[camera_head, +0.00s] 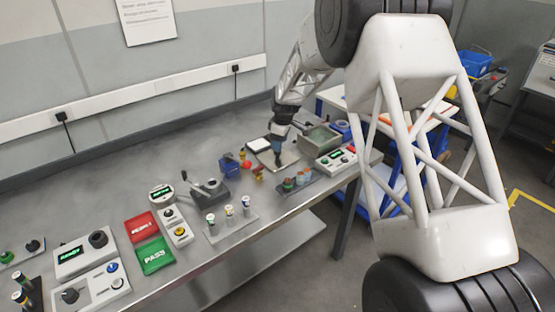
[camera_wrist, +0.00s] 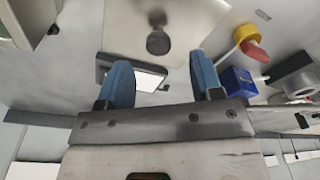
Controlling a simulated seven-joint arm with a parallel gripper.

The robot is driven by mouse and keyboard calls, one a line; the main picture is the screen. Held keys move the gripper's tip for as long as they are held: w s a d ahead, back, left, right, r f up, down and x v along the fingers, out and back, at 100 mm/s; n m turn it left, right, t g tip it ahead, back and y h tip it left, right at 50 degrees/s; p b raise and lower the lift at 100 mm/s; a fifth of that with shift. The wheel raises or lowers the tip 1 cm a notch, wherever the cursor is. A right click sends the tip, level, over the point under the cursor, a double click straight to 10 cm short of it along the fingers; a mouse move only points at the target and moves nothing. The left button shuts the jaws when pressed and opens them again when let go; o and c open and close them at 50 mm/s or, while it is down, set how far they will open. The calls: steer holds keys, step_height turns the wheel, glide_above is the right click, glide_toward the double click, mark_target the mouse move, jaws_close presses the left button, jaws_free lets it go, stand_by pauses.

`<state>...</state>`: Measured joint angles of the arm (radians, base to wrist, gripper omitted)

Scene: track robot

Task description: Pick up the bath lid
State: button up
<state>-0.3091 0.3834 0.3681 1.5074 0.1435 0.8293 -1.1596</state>
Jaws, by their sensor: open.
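The bath lid (camera_head: 287,161) lies flat on the metal bench in the head view, a pale plate beneath my gripper. In the wrist view the lid (camera_wrist: 190,25) is a beige plate with a round dark knob (camera_wrist: 158,42) standing on it. My gripper (camera_head: 278,158) points down over the lid. Its two blue fingers (camera_wrist: 160,66) are spread apart with nothing held between them. The knob appears just beyond the fingertips in the wrist view, roughly centred between them. The open bath (camera_head: 321,138), a grey-green box, stands right of the lid in the head view.
A white-topped device (camera_head: 257,144) stands behind the lid. A blue box (camera_head: 230,164) stands to its left, also in the wrist view (camera_wrist: 238,80). A yellow and red item (camera_wrist: 247,38) is close by. A small rack (camera_head: 296,184) stands in front. The bench's back-left area is clear.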

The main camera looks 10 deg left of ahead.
mark_target(278, 155)
steer(key=shift+f, duration=0.1)
steer(key=shift+w+a+f, duration=0.1)
steer(key=shift+a+f, duration=0.1)
steer(key=shift+f, duration=1.05)
steer(key=shift+w+a+f, duration=0.1)
steer(key=shift+a+f, duration=0.1)
steer(key=shift+f, duration=1)
steer(key=shift+c, duration=0.4)
steer(key=c, duration=0.9)
